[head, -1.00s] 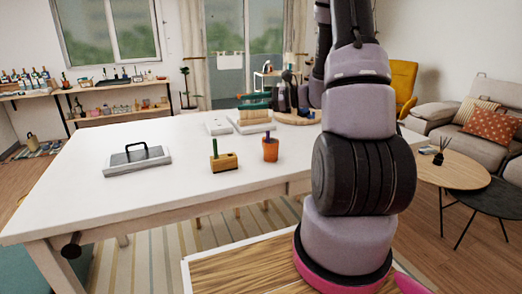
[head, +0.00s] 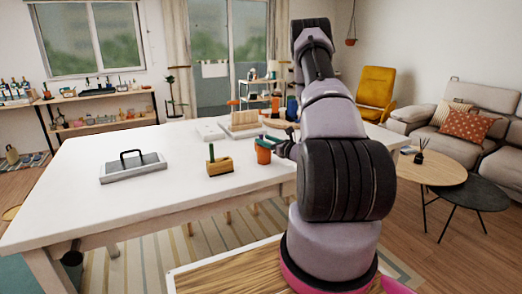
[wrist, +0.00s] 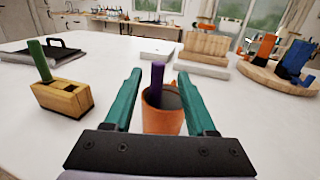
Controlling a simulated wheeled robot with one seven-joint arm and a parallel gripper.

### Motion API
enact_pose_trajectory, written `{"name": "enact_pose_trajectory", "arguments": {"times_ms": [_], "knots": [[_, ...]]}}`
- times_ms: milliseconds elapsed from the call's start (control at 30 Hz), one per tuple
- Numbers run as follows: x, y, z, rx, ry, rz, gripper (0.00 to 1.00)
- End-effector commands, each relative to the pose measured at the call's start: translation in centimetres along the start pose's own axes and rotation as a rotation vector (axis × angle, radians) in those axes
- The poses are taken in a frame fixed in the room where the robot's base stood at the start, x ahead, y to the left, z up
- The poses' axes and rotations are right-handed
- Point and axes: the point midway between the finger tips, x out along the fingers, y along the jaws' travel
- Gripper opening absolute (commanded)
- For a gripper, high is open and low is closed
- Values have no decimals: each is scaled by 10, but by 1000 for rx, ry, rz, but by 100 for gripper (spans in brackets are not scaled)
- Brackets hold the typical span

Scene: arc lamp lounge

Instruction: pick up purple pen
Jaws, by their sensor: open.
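The purple pen (wrist: 157,82) stands nearly upright in an orange cup (wrist: 163,117), its upper part rising above the rim. In the wrist view my gripper (wrist: 160,75) is open, with one teal finger on each side of the pen and a gap on both sides. The cup is just past the gripper's palm, partly covered by it. In the head view the orange cup (head: 264,156) stands on the white table (head: 170,208), with my gripper (head: 278,143) low beside it. The pen cannot be clearly made out there.
A wooden block (wrist: 63,97) holding a green pen (wrist: 40,61) stands left of the cup. A grey tray with a black handle (head: 132,170) lies farther left. A wooden rack (wrist: 190,47) and a round board with coloured items (wrist: 276,82) are behind. The table between is clear.

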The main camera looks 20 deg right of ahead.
Motion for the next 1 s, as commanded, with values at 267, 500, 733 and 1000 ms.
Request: {"name": "enact_pose_trajectory", "arguments": {"times_ms": [267, 500, 733, 1000], "knots": [[34, 4, -2, -2, 0, 4, 56], [54, 3, -2, 0, 1, 1, 56], [54, 3, -2, 0, 1, 1, 41], [54, 3, -1, 0, 1, 1, 0]]}}
